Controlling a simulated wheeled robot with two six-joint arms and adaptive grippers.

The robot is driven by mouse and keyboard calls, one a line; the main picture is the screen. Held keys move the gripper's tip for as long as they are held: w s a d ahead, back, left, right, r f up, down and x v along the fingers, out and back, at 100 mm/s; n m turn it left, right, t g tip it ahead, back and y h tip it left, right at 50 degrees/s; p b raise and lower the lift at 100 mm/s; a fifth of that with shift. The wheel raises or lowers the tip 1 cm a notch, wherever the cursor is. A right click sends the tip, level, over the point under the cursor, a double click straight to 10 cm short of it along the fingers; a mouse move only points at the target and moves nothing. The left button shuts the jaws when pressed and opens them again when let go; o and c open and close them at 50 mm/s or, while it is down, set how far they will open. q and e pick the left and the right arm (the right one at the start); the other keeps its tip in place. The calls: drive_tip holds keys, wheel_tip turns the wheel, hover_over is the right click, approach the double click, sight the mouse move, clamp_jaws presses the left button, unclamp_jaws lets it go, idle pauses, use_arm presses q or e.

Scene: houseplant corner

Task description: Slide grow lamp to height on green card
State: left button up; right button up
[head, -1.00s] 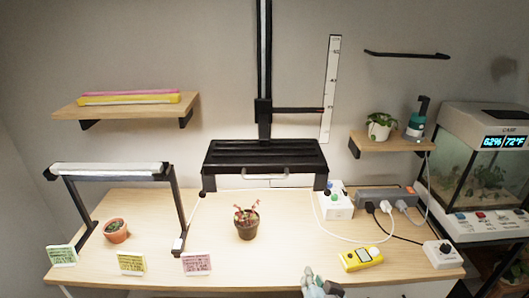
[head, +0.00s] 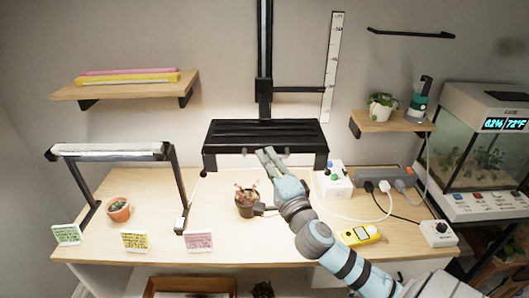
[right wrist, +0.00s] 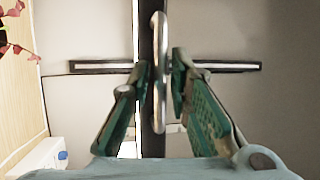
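The black grow lamp (head: 225,136) hangs on a vertical rail (head: 264,50) above the table. Its pointer arm (head: 300,89) reaches to the white height scale (head: 334,60), against its lower part. The green card (head: 67,234) stands at the table's front left; its writing is too small to read. My right gripper (head: 268,158) is at the lamp's front handle. In the right wrist view my right gripper (right wrist: 160,70) has its fingers apart on either side of the silver handle (right wrist: 160,45), with small gaps. My left gripper is out of view.
Below the lamp stands a potted red plant (head: 246,200), close to my right forearm. A yellow card (head: 135,242) and pink card (head: 199,242) stand along the front edge. A yellow meter (head: 360,235), power strip (head: 385,178) and white box (head: 333,180) are at right.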

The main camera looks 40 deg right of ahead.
drive_tip(key=shift+x, duration=0.85)
clamp_jaws()
